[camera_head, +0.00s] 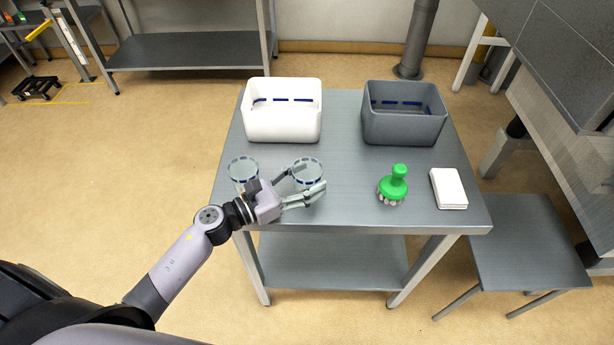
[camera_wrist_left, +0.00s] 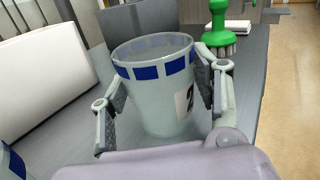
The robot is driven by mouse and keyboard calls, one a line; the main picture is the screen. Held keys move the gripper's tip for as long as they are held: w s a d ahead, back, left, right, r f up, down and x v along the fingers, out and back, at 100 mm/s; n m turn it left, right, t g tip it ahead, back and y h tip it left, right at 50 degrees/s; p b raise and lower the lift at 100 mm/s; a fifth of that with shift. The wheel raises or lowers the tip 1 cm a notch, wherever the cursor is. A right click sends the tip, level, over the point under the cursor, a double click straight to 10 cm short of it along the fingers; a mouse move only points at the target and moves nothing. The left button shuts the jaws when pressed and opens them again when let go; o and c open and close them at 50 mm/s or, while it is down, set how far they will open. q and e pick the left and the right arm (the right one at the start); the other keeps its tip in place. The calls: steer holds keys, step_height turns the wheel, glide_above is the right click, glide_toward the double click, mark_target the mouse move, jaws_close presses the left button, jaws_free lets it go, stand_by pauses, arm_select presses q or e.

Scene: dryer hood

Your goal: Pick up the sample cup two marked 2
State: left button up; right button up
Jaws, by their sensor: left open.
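A translucent pale cup with a blue dashed band (camera_head: 308,167) stands on the table, near its front left.
A white bin (camera_head: 283,125) and a grey bin (camera_head: 402,130) stand at the back of the metal table (camera_head: 345,175). A green-handled brush (camera_head: 396,182) and a white box (camera_head: 449,188) are at the right. The table between the cups and brush is clear.

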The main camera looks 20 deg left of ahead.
mark_target(320, 173)
arm_select(q)
steer(key=x, duration=0.4)
steer(key=shift+p, duration=0.4)
steer(key=shift+s, duration=0.1)
steer(key=c, duration=0.9)
steer(key=shift+c, duration=0.5)
